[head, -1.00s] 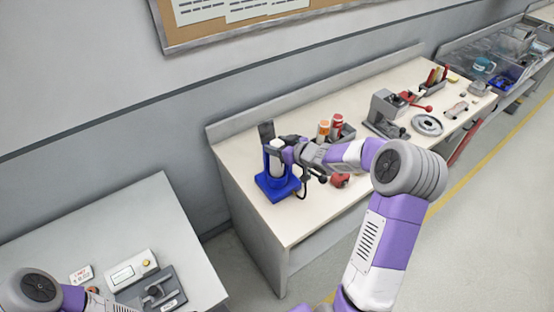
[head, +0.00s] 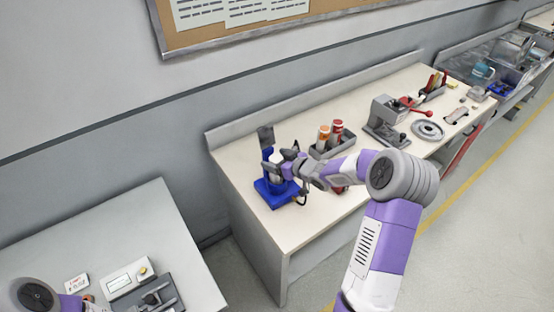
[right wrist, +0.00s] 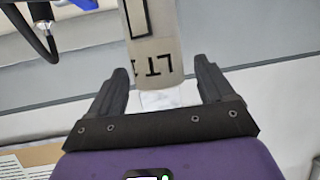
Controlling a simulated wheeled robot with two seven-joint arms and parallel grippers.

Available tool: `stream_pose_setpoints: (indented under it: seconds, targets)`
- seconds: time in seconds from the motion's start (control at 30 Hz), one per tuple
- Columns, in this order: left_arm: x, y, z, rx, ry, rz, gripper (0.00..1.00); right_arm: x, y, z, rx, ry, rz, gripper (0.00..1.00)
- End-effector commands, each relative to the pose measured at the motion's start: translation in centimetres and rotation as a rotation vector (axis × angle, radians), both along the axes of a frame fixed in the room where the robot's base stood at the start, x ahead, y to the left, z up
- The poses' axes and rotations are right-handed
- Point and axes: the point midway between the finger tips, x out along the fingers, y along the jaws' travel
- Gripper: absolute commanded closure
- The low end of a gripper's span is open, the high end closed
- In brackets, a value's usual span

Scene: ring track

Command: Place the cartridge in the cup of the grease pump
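The grease pump (head: 275,192) is blue, with a dark upright part at its back, and stands at the left end of the workbench in the head view. The cartridge (right wrist: 155,45), pale with black lettering, is upright at the pump; my gripper hides most of it in the head view. Whether its lower end sits fully in the cup cannot be seen. My right gripper (head: 283,162) is at the pump. In the right wrist view its fingers (right wrist: 160,85) are spread on both sides of the cartridge, with a gap at the right finger. My left gripper is out of view.
A grey holder (head: 335,150) with red- and orange-topped containers stands right of the pump. A press with a red lever (head: 385,115) and a grey disc (head: 428,130) are further right. A grey table (head: 110,230) at the left carries a white box (head: 130,278).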

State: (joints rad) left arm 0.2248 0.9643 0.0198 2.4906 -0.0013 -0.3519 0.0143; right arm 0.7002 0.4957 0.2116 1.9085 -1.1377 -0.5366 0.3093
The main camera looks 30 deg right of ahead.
Motion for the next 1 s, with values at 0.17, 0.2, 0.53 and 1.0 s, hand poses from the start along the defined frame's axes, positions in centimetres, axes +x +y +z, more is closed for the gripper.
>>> stream_pose_setpoints:
  seconds: [0.17,0.2,0.53,1.0]
  targets:
    - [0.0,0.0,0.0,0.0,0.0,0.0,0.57,0.0,0.0,0.0,0.0,0.0,0.0,0.19]
    - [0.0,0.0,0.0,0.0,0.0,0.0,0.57,0.0,0.0,0.0,0.0,0.0,0.0,0.19]
    - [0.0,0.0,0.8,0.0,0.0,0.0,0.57,-3.2,-1.0,1.9,-0.003,0.0,-0.004,0.19]
    - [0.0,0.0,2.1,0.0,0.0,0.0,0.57,-10.4,-2.7,4.9,-0.001,0.001,-0.002,0.19]
